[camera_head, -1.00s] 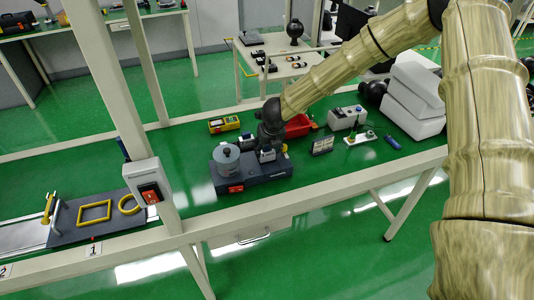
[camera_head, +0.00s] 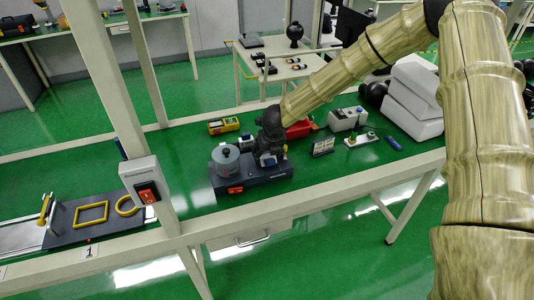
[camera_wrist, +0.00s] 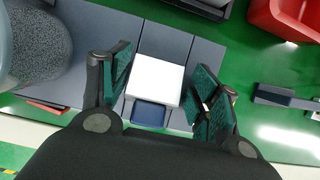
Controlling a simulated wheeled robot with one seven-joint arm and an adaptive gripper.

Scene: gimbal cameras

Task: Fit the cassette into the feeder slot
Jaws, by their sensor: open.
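The cassette (camera_wrist: 157,78), a block with a white top and a blue end, sits at the dark blue-grey feeder (camera_wrist: 202,52) between my fingers in the wrist view. My gripper (camera_wrist: 163,78) is open around it, one finger on each side, with a small gap showing on the right. In the head view my gripper (camera_head: 270,146) is low over the feeder (camera_head: 262,178), which has a grey cylinder (camera_head: 226,158) and a red switch at its left. The slot is hidden under the cassette and fingers, so I cannot tell how deep it sits.
A red bin (camera_head: 300,129) stands just behind the feeder to the right. A yellow meter (camera_head: 223,125) lies behind it. A small dark rack (camera_head: 322,147), a white device (camera_head: 347,118) and white boxes (camera_head: 412,97) are farther right. A post with a switch box (camera_head: 146,181) rises at left.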

